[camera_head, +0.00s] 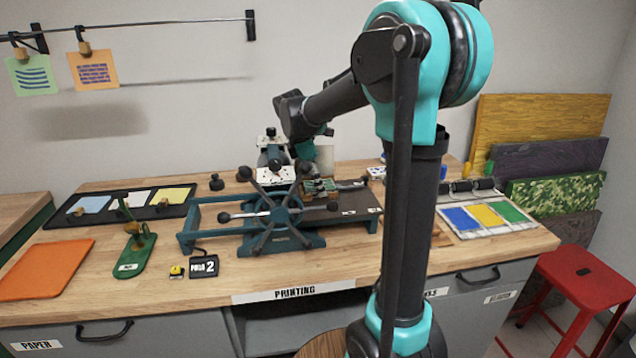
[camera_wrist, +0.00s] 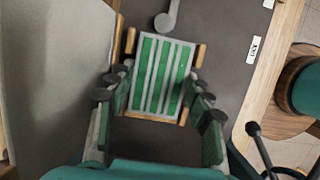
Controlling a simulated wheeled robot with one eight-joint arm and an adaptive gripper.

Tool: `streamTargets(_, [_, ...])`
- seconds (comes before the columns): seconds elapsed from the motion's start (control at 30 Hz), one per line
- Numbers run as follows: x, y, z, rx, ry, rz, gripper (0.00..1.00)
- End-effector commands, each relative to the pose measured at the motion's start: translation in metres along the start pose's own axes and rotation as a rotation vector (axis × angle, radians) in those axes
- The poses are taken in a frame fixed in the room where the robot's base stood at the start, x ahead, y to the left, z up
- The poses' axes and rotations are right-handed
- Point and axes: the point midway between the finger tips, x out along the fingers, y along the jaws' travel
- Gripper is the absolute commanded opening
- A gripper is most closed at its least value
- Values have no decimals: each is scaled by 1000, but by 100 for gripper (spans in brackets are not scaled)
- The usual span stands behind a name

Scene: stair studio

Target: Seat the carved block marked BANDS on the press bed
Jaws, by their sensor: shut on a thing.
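The carved block (camera_wrist: 160,76) has a green face with pale parallel bands. My gripper (camera_wrist: 160,88) is shut on it, with a finger at each side in the wrist view. Small wooden pieces show beside its upper corners. The block lies over the dark press bed (camera_wrist: 225,30); I cannot tell whether it touches it. In the head view, the block (camera_head: 320,186) is small and partly hidden at the left part of the bed (camera_head: 352,201). My gripper is there too, mostly hidden by the press parts. The teal press (camera_head: 284,241) has a spoked wheel in front.
A grey rod with a round end (camera_wrist: 166,20) lies just above the block in the wrist view. A green stamp tool (camera_head: 135,250), a PULL 2 sign (camera_head: 203,267) and an orange sheet (camera_head: 45,270) are at left. Colour trays (camera_head: 487,218) are at right. A red stool (camera_head: 585,275) stands beside the bench.

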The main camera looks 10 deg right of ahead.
Motion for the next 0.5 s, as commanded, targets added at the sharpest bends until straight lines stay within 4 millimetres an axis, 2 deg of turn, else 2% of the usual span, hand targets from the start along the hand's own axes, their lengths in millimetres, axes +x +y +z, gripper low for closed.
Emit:
streamTargets(0.2, [0,0,0,0,0,0,20])
streamTargets(0.23, [0,0,0,0,0,0,52])
streamTargets(0.4, [0,0,0,0,0,0,73])
streamTargets(0.5, [0,0,0,0,0,0,75])
